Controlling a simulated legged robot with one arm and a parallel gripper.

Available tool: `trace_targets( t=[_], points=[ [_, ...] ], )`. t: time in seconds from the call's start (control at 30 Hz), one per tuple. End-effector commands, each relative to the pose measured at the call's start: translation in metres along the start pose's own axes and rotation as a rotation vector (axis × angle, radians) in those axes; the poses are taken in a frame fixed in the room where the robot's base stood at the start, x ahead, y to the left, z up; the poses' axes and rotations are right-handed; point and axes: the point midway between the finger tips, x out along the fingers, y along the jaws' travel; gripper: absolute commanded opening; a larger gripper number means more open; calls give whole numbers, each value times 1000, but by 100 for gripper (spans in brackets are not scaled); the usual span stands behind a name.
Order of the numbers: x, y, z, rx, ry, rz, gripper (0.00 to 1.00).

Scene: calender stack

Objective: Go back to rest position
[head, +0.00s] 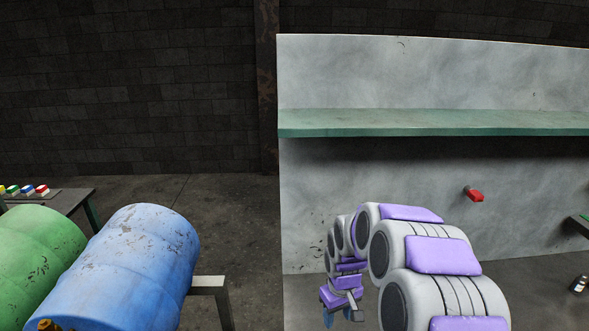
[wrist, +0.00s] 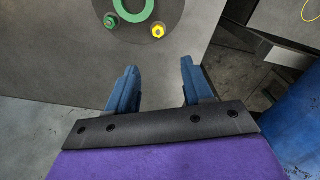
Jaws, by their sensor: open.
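My gripper (head: 342,316) hangs at the end of my grey and purple arm, low in the middle of the head view, in front of the grey wall panel. In the wrist view its two blue fingers (wrist: 158,84) stand apart with nothing between them. Beyond the fingertips is a grey surface with a dark round plate (wrist: 130,18). The fingers appear clear of the plate.
A blue barrel (head: 130,262) and a green barrel (head: 38,255) lie on the left, by a metal stand (head: 210,286). A green shelf (head: 430,122) crosses the grey panel (head: 420,70). A red part (head: 474,195) sticks out right. A small bottle (head: 579,285) is far right.

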Motion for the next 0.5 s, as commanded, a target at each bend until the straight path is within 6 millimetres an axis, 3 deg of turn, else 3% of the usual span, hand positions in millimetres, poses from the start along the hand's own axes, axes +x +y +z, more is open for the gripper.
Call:
trace_targets(
  t=[0.17,0.5],
  points=[
    [-26,-16,34,32,-9,-6,51],
    [-70,-56,131,134,-63,-18,51]
  ],
)
